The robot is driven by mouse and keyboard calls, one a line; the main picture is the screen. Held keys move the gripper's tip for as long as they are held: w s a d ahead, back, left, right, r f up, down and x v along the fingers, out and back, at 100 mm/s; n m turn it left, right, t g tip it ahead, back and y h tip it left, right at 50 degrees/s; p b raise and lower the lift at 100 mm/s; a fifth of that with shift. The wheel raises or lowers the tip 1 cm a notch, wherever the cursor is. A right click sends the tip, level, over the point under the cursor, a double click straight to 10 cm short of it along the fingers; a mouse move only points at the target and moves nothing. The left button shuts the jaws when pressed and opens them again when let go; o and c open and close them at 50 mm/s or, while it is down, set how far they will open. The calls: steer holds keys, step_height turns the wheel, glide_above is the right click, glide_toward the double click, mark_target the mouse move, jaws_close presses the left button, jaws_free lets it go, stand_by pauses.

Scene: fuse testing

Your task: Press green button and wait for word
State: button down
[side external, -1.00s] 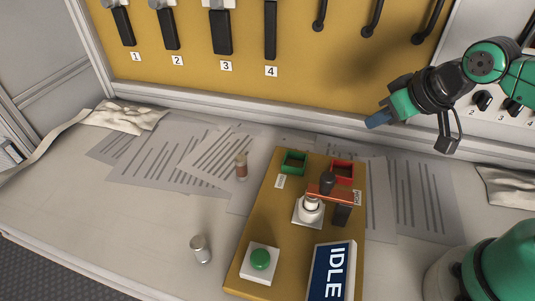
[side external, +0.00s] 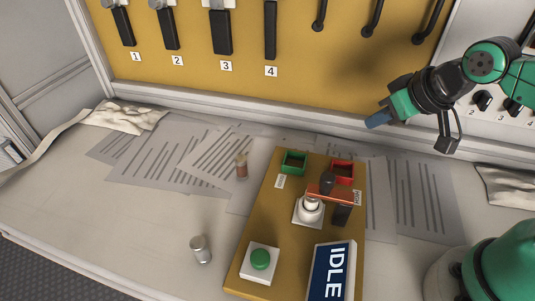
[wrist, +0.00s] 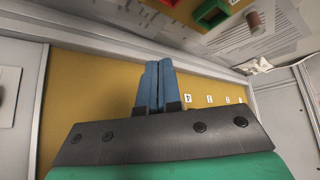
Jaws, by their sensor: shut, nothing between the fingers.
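The green button (side external: 260,259) sits on a white square base at the front left of the yellow-brown test board (side external: 240,272). A blue display sign (side external: 333,272) on the board's front right reads "IDLE". My gripper (side external: 374,122) is up at the right in the side view, over the back of the bench, well away from the button. Its blue fingers also show in the wrist view (wrist: 159,62). They are closed together and empty. The button is not visible in the wrist view.
On the board stand a white socket with a red-brown lever (side external: 327,192), a green bin (side external: 293,162) and a red bin (side external: 342,172). A brownish fuse (side external: 242,166) and a silver one (side external: 201,249) stand on the bench. Papers (side external: 160,160) lie behind.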

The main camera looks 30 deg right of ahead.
stand_by(0.4)
steer(key=r+n+g+y, duration=0.1)
steer(key=r+y, duration=0.1)
steer(key=y, duration=0.5)
glide_above(266, 259)
steer(key=shift+f, duration=0.25)
steer(key=shift+f, duration=4.4)
steer(key=shift+r, duration=2.5)
